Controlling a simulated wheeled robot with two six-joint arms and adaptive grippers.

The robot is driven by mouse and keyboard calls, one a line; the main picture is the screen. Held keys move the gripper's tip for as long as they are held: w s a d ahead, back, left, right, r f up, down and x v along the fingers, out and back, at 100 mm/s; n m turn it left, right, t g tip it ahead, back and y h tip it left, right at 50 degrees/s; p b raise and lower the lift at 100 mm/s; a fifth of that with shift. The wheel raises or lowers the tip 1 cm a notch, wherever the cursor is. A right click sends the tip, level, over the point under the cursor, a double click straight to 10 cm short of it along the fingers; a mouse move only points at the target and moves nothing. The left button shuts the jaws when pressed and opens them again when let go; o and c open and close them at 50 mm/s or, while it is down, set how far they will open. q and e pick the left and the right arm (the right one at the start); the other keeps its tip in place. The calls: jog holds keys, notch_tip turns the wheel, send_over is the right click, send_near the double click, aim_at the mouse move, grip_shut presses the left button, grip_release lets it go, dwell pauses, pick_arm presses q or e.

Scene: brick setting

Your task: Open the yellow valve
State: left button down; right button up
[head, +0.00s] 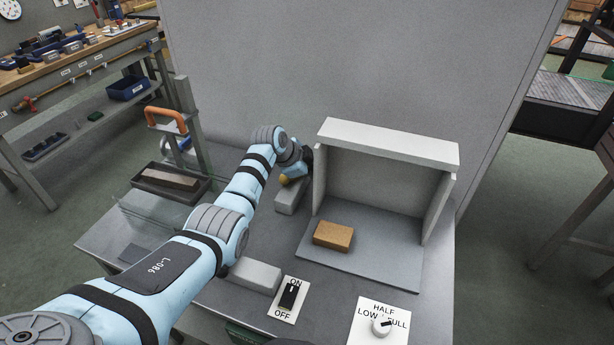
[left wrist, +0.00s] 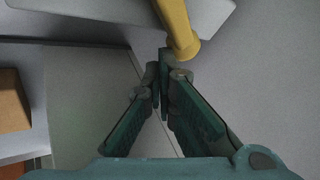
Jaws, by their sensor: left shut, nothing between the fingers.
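The yellow valve shows in the head view as a small yellow piece (head: 285,178) on a light grey block (head: 289,197), left of the grey shelf box. Much of it is hidden by my left arm. In the left wrist view the yellow valve handle (left wrist: 178,29) reaches down from the top edge, over the pale block (left wrist: 90,18). My left gripper (left wrist: 160,68) is shut and empty, its fingertips close beside the handle's near end. I cannot tell whether they touch. In the head view its fingers are hidden behind the wrist. My right gripper is not in view.
An open grey shelf box (head: 385,133) with a brown block (head: 333,235) stands right of my left arm. An on/off switch (head: 289,295) and a dial (head: 381,326) sit at the front. An orange handle (head: 166,118) is at the left. A tall grey panel (head: 350,60) rises behind.

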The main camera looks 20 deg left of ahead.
pick_arm(q)
jog(key=shift+w+a+b, duration=0.1)
jog(key=shift+w+b, duration=0.35)
jog(key=shift+w, duration=0.15)
jog(key=shift+w+a+n+y, duration=0.1)
jog(key=shift+w+n+y, duration=0.25)
jog(key=shift+n, duration=0.35)
jog(key=shift+a, duration=0.1)
jog(key=shift+w+a, duration=0.1)
jog(key=shift+w, duration=0.1)
dwell(0.5)
jog(key=v, duration=1.2)
jog(key=shift+s+f, duration=0.15)
